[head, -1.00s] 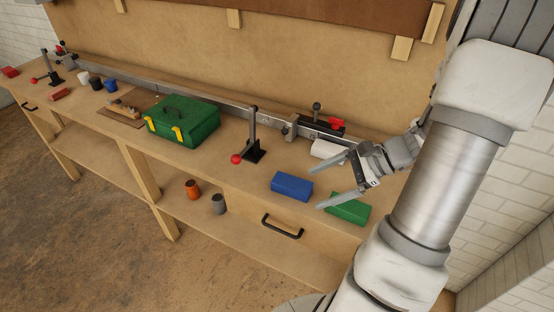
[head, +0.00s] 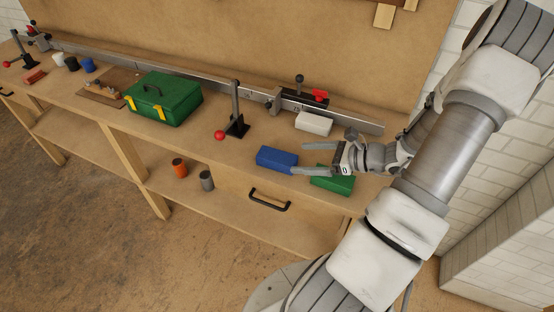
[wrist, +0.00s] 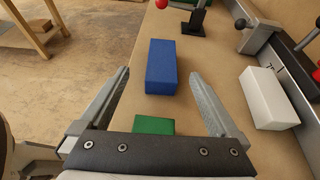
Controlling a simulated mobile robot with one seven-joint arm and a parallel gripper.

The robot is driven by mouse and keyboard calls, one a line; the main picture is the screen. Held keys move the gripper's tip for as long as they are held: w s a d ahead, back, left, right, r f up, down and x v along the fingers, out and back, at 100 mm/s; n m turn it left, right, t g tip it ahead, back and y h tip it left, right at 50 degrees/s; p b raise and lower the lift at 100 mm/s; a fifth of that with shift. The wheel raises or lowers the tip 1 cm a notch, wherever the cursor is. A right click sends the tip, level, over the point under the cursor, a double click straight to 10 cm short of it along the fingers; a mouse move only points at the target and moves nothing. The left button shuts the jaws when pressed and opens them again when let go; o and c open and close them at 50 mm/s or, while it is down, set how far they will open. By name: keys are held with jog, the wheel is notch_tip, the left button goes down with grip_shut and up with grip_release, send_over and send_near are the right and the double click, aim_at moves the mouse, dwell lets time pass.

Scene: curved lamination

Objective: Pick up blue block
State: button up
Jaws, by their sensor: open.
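The blue block (head: 277,159) lies on the bench top near its front edge. In the wrist view the blue block (wrist: 162,67) is ahead of the fingers, roughly centred between them and beyond their tips. My gripper (head: 305,158) is open and empty, with its fingers pointing left toward the blue block and apart from it. In the wrist view the open fingers of my gripper (wrist: 162,75) show on both sides. The green block (head: 332,183) is below my gripper, partly hidden by it; in the wrist view only part of the green block (wrist: 154,125) shows.
A white block (head: 313,123) lies behind, near the metal rail (head: 205,90). An upright lever with a red knob (head: 236,125) stands left of the blue block. A green toolbox (head: 165,100) is further left. Orange and grey cups stand on the lower shelf.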

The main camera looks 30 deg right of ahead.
aim_at(277, 156)
jog(key=shift+x, duration=3.45)
jog(key=shift+w+d+r, duration=0.1)
jog(key=shift+d, duration=0.05)
grip_shut()
